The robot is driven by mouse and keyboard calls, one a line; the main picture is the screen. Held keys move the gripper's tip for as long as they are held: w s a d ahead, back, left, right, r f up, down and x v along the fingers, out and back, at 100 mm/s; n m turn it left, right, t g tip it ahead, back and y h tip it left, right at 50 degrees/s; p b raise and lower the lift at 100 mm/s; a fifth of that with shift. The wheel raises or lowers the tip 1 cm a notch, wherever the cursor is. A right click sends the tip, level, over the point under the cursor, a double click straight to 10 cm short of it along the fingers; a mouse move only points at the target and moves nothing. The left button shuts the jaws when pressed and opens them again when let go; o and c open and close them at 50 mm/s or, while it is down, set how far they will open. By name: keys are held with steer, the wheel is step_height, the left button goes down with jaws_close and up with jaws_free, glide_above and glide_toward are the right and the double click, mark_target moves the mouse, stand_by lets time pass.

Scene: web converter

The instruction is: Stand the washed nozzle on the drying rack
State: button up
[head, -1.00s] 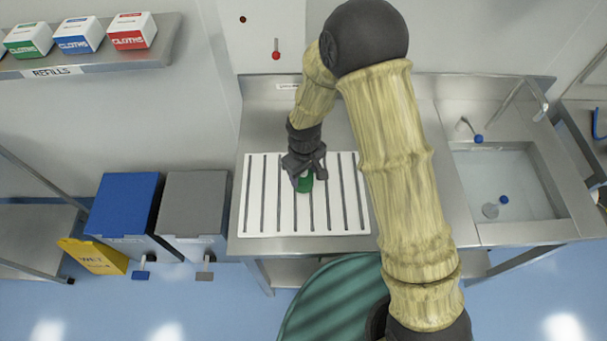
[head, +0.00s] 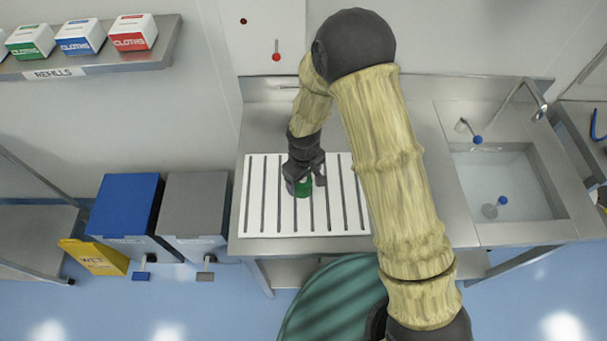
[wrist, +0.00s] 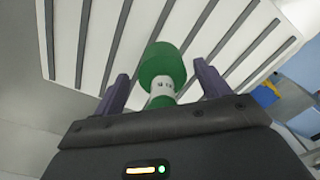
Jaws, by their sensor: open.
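The nozzle (wrist: 161,66), green with a white band, is between the two fingers of my gripper (wrist: 160,74) in the wrist view. Gaps show on both sides, so the fingers are open around it. The slotted rack also fills the background of the wrist view (wrist: 210,50). The nozzle looks roughly upright, but its contact with the rack is hidden.
The rack lies on a steel counter (head: 410,140). A sink (head: 530,180) with a small grey disc and a blue part in it is at right. Blue (head: 125,205) and grey (head: 195,205) bins stand left of the counter. Several cloth boxes sit on the shelf (head: 110,60).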

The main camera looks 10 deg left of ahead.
step_height(320, 180, up, 12)
steer(key=b, duration=0.3)
steer(key=shift+r, duration=0.15)
stand_by(0.9)
steer(key=s+d+r+m+t, duration=0.1)
steer(key=s+d+m, duration=0.1)
steer(key=d, duration=0.6)
steer(key=s+d+r+m, duration=0.2)
steer(key=d+m, duration=0.3)
steer(key=d, duration=0.4)
steer(key=s+d+r+m+t, duration=0.1)
steer(key=s+d+r+m, duration=0.1)
steer(key=d, duration=0.6)
steer(key=shift+s+d+r+m+t, duration=0.3)
steer(key=shift+s+m, duration=0.15)
steer(key=shift+m, duration=0.45)
steer(key=shift+a, duration=0.1)
